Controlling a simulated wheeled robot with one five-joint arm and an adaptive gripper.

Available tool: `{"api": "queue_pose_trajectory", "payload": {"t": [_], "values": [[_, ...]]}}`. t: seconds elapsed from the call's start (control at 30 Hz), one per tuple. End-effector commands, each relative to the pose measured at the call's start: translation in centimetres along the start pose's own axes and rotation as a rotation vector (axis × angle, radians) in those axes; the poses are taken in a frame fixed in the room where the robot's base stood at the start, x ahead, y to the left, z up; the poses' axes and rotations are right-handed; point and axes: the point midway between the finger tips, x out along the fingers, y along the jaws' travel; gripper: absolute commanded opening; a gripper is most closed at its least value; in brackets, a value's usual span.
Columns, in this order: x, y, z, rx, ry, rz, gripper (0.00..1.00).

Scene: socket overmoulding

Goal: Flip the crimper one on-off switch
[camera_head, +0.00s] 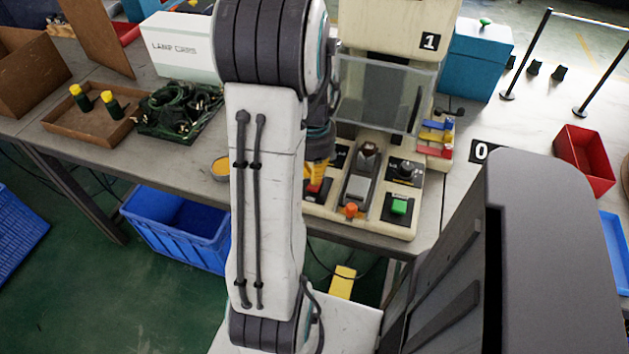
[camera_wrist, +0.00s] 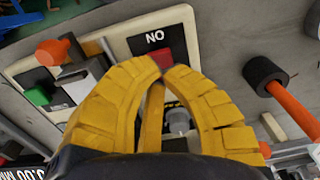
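Crimper one (camera_head: 400,30) is the cream machine marked "1", with a control panel (camera_head: 335,215) at its base. The red on-off switch (camera_head: 314,186) is at the panel's left side, partly hidden by my gripper. In the wrist view the red switch (camera_wrist: 158,60) sits on a black plate whose lettering reads "NO" in this view. My gripper (camera_head: 318,165) has yellow fingers just above the switch. In the wrist view the gripper's fingertips (camera_wrist: 163,68) are drawn together, with nothing seen between them, and overlap the switch's lower edge. I cannot tell whether they touch it.
The panel also holds an orange knob (camera_head: 351,210), a green button (camera_head: 399,207) and a black knob (camera_head: 406,170). A clear guard (camera_head: 385,95) stands behind. A yellow round container (camera_head: 221,168) is left of the panel. Colored blocks (camera_head: 436,137) lie at right.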

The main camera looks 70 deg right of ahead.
Motion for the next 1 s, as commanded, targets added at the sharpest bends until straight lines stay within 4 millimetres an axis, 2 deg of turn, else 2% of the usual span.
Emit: {"api": "queue_pose_trajectory", "payload": {"t": [1.0], "values": [[1.0,0.0,0.0,0.0,0.0,0.0,0.0]]}}
